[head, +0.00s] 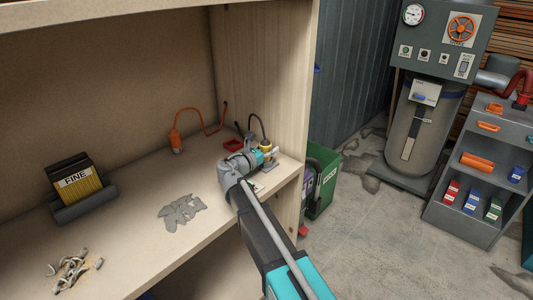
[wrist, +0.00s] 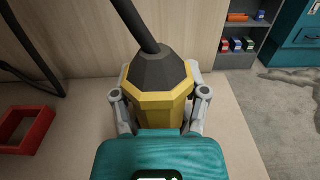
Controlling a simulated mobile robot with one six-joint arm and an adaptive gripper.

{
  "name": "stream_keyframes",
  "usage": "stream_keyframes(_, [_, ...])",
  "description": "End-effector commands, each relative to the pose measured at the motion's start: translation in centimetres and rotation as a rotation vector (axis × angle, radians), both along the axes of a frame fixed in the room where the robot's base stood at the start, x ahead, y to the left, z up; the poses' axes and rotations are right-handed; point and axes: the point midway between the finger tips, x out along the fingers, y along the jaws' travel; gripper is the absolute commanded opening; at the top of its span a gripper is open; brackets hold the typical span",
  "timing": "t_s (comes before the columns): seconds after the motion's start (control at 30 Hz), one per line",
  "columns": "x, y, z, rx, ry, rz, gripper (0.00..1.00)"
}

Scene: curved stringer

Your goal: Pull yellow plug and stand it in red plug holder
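The yellow plug (wrist: 158,101) has a dark grey cone top and a thick black cable, and looks upright in the wrist view. It also shows in the head view (head: 267,145), small and partly covered by my gripper, above a grey base (head: 270,164). My gripper (wrist: 159,90) has one finger on each side of the plug, very close to it. Whether the fingers press on it cannot be told. My gripper shows in the head view too (head: 262,155). The red plug holder (wrist: 27,128) is an empty square frame on the shelf, left of the plug; the head view shows it further back (head: 233,145).
A wooden side panel (head: 265,70) stands close behind the plug. An orange plug-like tool (head: 177,140) with an orange cable, grey flakes (head: 182,210) and a "FINE" block (head: 78,185) are on the shelf to the left. The shelf's front edge is close to my arm.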

Motion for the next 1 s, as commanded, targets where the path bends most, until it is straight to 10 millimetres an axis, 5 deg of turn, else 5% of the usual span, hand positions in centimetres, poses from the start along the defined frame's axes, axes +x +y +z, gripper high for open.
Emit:
stream_keyframes(0.27, [0.0,0.0,0.0,0.000,0.000,0.000,0.00])
stream_keyframes(1.0, [0.0,0.0,2.3,0.000,0.000,0.001,0.00])
